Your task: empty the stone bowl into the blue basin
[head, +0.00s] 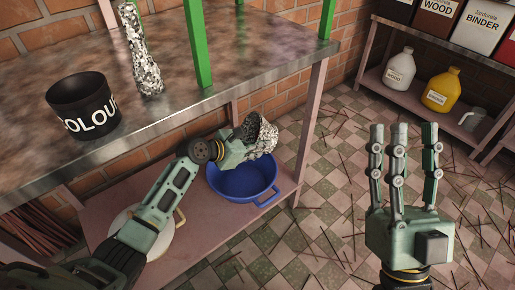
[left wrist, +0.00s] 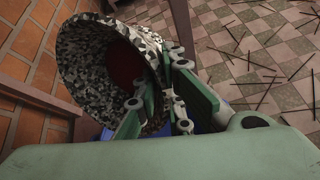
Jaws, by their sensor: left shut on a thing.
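The stone bowl (head: 264,134), speckled black and white, is held by my left gripper (head: 246,142) above the blue basin. The bowl is tipped on its side. In the left wrist view, the gripper's fingers (left wrist: 155,100) close on the rim of the bowl (left wrist: 82,50), whose dark inside shows a reddish-brown patch; I cannot tell whether it is contents. The blue basin (head: 240,184) stands on the low pink shelf, with a handle at its front right. Its inside is partly hidden. My right gripper (head: 402,135) is open and empty, fingers up, over the floor at right.
A pale round lid or pan (head: 140,232) lies on the low shelf. White (head: 400,70) and yellow (head: 441,90) jugs stand at right. Sticks litter the tiled floor.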

